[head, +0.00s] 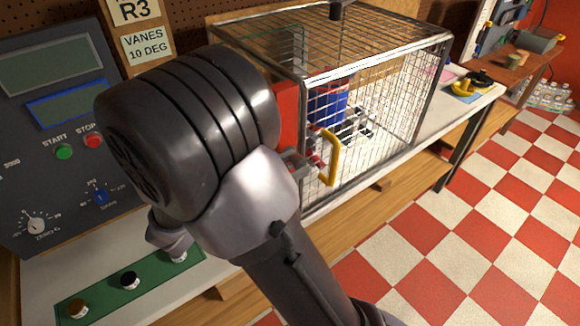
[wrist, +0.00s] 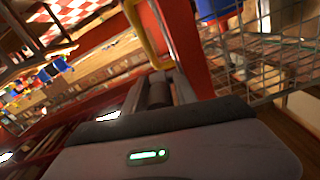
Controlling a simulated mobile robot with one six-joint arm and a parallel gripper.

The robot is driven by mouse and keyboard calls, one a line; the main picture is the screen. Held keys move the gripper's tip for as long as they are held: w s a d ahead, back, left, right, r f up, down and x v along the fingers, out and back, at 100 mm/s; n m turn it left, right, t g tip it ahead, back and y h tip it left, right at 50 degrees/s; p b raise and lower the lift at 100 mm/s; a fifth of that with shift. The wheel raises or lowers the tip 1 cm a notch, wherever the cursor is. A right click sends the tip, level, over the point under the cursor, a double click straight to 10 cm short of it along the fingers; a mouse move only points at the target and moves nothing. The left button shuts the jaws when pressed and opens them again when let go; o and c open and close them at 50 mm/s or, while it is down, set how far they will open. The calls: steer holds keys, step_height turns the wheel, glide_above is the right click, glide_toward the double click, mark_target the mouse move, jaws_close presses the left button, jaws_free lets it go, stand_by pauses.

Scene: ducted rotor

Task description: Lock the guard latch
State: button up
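The mesh guard cage (head: 380,95) stands on the bench with its front closed as far as I can see. A yellow handle (head: 330,158) is on its front, next to a red panel (head: 287,115) at the near corner. In the wrist view the yellow handle (wrist: 148,35) and a red upright (wrist: 182,40) lie just beyond my gripper (wrist: 170,82). The fingers are close to the red upright; a dark rounded piece shows between or beside them. Contact and finger gap are unclear. In the head view my arm hides most of the gripper. I cannot make out the latch clearly.
A control panel (head: 50,130) with START and STOP buttons stands at the left. A green strip (head: 105,300) with several knobs lies on the bench front. A blue cylinder (head: 328,103) is inside the cage. Checkered floor (head: 480,220) is open at right.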

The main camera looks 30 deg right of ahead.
steer(key=shift+c, duration=0.4)
jaws_close()
stand_by(1.1)
